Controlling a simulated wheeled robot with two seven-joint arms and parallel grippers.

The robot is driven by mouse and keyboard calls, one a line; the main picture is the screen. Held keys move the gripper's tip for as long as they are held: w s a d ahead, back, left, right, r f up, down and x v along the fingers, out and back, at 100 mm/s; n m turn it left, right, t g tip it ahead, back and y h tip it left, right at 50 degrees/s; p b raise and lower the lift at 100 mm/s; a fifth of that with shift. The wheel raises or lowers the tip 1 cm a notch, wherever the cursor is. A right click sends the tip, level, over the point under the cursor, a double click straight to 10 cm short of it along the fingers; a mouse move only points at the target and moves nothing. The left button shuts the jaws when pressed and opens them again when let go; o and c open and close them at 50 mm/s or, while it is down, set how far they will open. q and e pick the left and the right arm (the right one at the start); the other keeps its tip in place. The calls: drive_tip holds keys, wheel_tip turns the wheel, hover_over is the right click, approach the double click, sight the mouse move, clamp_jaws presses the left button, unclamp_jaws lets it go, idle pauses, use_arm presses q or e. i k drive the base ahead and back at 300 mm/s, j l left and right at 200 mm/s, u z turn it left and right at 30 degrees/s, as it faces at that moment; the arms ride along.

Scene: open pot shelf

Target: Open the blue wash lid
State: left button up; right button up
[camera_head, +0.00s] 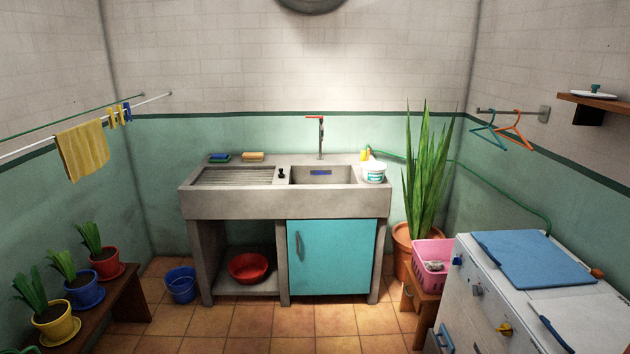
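The blue wash lid (534,258) lies flat and closed on top of a white washing machine (490,305) at the lower right. An orange-brown knob-like piece (596,273) sits beside the lid's right corner. A dark blue handle-like bar (556,334) lies on the white top nearer the front. Neither of my grippers shows in the head view.
A pink basket (432,262) on a small wooden stool and a tall potted plant (424,180) stand left of the machine. A stone sink (285,203) with a turquoise cabinet door (331,257) stands at the back. The tiled floor (260,330) in front is clear.

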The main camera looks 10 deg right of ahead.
sight(529, 259)
drive_tip(key=i+z, duration=0.3)
drive_tip(key=i, duration=0.35)
drive_tip(key=i+z, duration=0.3)
drive_tip(key=i, duration=0.3)
drive_tip(key=i+j+z, duration=0.3)
drive_tip(key=i, duration=0.3)
drive_tip(key=i+z, duration=0.45)
drive_tip(key=i+j+z, duration=0.15)
drive_tip(key=i+z, duration=0.3)
drive_tip(key=i, duration=0.1)
